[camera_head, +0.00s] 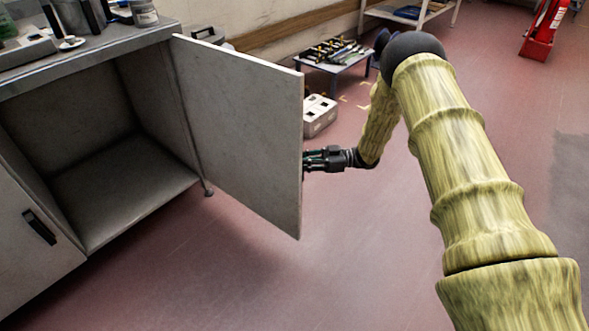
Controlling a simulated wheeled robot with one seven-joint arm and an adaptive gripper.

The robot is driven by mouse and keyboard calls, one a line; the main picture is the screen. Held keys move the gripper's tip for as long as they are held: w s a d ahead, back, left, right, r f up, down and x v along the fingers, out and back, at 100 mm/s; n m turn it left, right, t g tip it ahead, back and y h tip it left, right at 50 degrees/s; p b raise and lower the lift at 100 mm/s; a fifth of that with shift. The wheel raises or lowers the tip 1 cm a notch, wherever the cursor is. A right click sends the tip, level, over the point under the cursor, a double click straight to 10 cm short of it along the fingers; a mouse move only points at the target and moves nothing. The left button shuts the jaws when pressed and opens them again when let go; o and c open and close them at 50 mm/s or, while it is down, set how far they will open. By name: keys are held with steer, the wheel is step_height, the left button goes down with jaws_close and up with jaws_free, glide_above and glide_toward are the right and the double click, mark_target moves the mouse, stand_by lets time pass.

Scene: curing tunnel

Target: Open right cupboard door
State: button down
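The right cupboard door (240,130) is swung wide open on its hinge at the cupboard's right edge. Its inner face is toward the camera. The cupboard's right compartment (120,195) is exposed and looks empty. My gripper (308,162) is at the door's free edge, on its outer side, coming from the right. The fingertips are partly hidden behind the door edge, so I cannot tell whether they grip its handle, which is out of sight.
The left cupboard door (25,260) is closed, with a black handle (40,227). Behind the open door are a light box (320,116) and a low table (337,62) with tools. A red object (543,30) stands at the upper right. The floor in front is clear.

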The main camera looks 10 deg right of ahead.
steer(key=shift+w+d, duration=0.15)
steer(key=c, duration=1.3)
jaws_free()
steer(key=d, duration=0.8)
steer(key=s+d, duration=0.1)
steer(key=d, duration=0.3)
steer(key=shift+s+a, duration=0.1)
